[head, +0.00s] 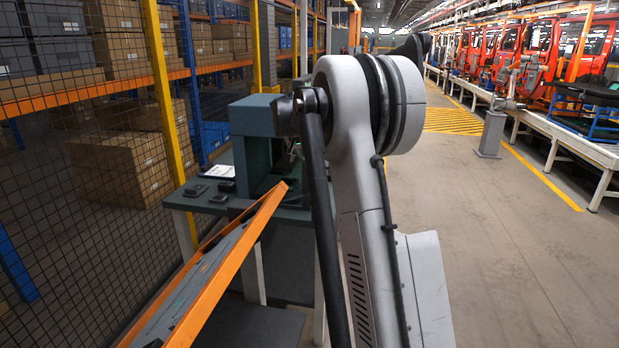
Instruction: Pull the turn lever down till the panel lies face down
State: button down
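The panel (200,287) is grey with an orange frame. It stands at the lower left, tilted, sloping from upper right down to lower left and running out of the bottom edge. Its upper end is near a blue-grey block-shaped stand (252,116) on a dark green table. A dark rod (322,220) hangs from a dark hub beside my arm; I cannot tell whether it is the turn lever or part of my arm. No other lever can be made out. My large light-grey arm fills the middle and covers what is behind it. My gripper is not visible.
The dark green table (186,200) carries small dark items and a white sheet (220,171). A mesh fence with a yellow post (165,85) closes the left side, with boxes on shelves behind. Open floor (480,240) lies right, before a line of red car bodies.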

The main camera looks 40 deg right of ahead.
jog(key=p, duration=0.1)
send_over(317, 190)
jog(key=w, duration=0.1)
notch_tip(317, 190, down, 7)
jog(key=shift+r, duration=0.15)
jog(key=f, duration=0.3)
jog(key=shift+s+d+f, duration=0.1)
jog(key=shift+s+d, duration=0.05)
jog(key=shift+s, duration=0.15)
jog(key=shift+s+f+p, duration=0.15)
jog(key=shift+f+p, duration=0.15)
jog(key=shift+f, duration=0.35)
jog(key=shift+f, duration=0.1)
